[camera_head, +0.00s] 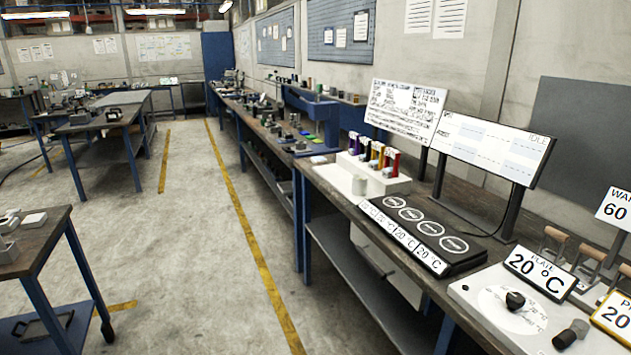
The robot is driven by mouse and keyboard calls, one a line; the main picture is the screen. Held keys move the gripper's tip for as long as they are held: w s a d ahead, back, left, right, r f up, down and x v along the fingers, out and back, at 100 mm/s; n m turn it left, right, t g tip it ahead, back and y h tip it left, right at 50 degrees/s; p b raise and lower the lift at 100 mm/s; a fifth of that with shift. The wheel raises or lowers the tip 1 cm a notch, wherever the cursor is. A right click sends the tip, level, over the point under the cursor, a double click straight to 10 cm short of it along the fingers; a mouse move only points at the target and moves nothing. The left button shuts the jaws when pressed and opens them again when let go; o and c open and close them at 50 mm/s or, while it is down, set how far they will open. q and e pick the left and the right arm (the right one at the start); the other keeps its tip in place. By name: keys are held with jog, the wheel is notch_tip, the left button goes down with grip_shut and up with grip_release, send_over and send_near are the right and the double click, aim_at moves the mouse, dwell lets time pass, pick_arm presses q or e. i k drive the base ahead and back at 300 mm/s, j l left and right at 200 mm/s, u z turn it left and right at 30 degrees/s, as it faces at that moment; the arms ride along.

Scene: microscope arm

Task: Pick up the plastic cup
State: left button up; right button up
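No other clear plastic cup shows. Neither of my grippers is in view.
The long workbench (322,190) runs along the right wall. It carries a white rack with coloured handles (375,158), a black plate with four-ring-like marks (425,230), sign boards (492,145) and a white panel with a knob (514,300). The floor aisle (195,240) is clear.

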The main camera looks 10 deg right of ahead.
aim_at(359, 187)
jog(key=i+j+u, duration=0.1)
jog(key=i+u, duration=0.35)
jog(key=i, duration=0.85)
jog(key=i+j+z, duration=0.1)
jog(key=i+z, duration=0.35)
jog(key=i+j+z, duration=0.4)
jog(key=i, duration=0.15)
jog(key=i+j+z, duration=0.25)
jog(key=z, duration=0.2)
jog(key=i+j+z, duration=0.4)
jog(key=k+l, duration=0.05)
jog(key=k, duration=0.05)
